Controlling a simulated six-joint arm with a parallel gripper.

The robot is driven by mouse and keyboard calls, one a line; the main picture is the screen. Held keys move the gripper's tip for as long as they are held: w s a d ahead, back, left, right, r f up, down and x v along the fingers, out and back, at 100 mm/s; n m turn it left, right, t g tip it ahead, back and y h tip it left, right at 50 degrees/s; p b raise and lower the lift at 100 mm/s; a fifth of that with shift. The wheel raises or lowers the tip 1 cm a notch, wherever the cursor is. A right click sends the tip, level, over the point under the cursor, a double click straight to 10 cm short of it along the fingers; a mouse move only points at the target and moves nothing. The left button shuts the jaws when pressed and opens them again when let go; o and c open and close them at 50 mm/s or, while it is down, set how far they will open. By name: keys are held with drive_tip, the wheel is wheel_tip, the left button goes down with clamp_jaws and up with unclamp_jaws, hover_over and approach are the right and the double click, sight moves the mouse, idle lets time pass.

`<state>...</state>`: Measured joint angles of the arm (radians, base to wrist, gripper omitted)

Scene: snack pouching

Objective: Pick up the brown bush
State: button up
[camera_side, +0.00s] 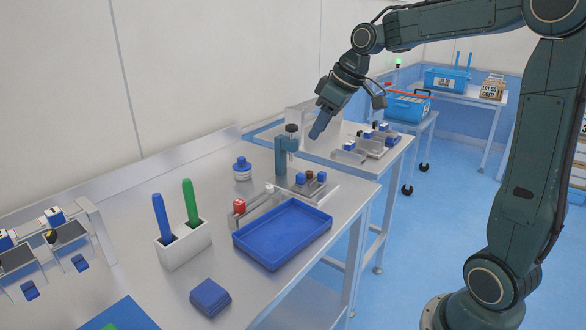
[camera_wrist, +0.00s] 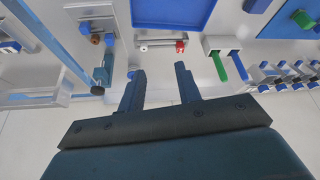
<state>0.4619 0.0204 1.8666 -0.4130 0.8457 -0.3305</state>
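The brown bush (camera_side: 322,176) is a small dark brown cylinder. It stands between blue pieces on a small grey holder (camera_side: 309,189), behind the blue tray. In the wrist view the brown bush (camera_wrist: 95,39) is at upper left between two blue pieces. My gripper (camera_side: 318,132) hangs in the air above and behind the holder, apart from the bush. In the wrist view my gripper (camera_wrist: 160,68) has its two blue fingers spread with nothing between them.
A blue upright stand (camera_side: 281,156) with a dark-capped part rises just left of the holder. The blue tray (camera_side: 282,233), a red-topped piece (camera_side: 239,206), a blue-capped jar (camera_side: 242,168) and a white block (camera_side: 184,244) with blue and green handles are also on the bench.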

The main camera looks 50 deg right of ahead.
drive_tip(key=w+d+f+n, duration=0.1)
drive_tip(key=w+d+f, duration=0.15)
drive_tip(key=d, duration=0.25)
drive_tip(key=w+d+f, duration=0.2)
drive_tip(key=w+d, duration=0.2)
drive_tip(key=d, duration=0.2)
drive_tip(key=n+y, duration=0.1)
approach(310, 171)
drive_tip(key=shift+x, duration=1.7)
drive_tip(key=shift+a, duration=0.2)
drive_tip(key=shift+x, duration=2.6)
drive_tip(key=shift+s, duration=0.1)
drive_tip(key=shift+c, duration=0.2)
clamp_jaws()
